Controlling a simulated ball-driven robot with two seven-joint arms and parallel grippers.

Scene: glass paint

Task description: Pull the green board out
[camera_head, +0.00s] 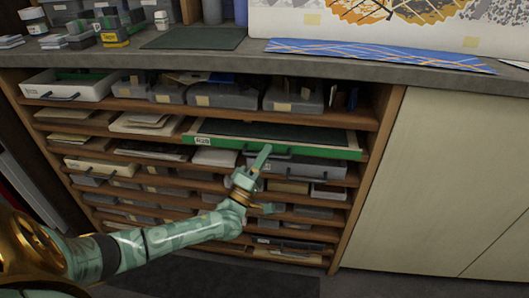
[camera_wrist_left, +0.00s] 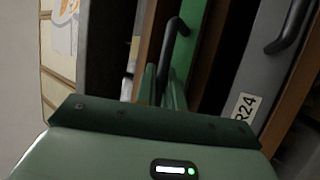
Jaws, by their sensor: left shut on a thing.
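The green board (camera_head: 318,151) is a flat, drawer-like piece with a bright green front and a dark green top. It sits in the upper part of the wooden shelf unit and sticks out a little from it. A small white label is at its left end. In the left wrist view its green front (camera_wrist_left: 208,45) carries a dark bent handle (camera_wrist_left: 172,42). My left gripper (camera_head: 263,156) reaches up to the middle of the front and is shut on the handle. In the left wrist view the fingers (camera_wrist_left: 162,88) close around the handle's near end. My right gripper is not in view.
The shelf unit (camera_head: 368,135) holds several grey boxes, papers and trays above and below. A grey drawer labelled R24 (camera_wrist_left: 262,70) is beside the green front in the wrist view. The countertop (camera_head: 215,61) overhangs the shelves. A pale cabinet panel (camera_head: 455,180) stands at right.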

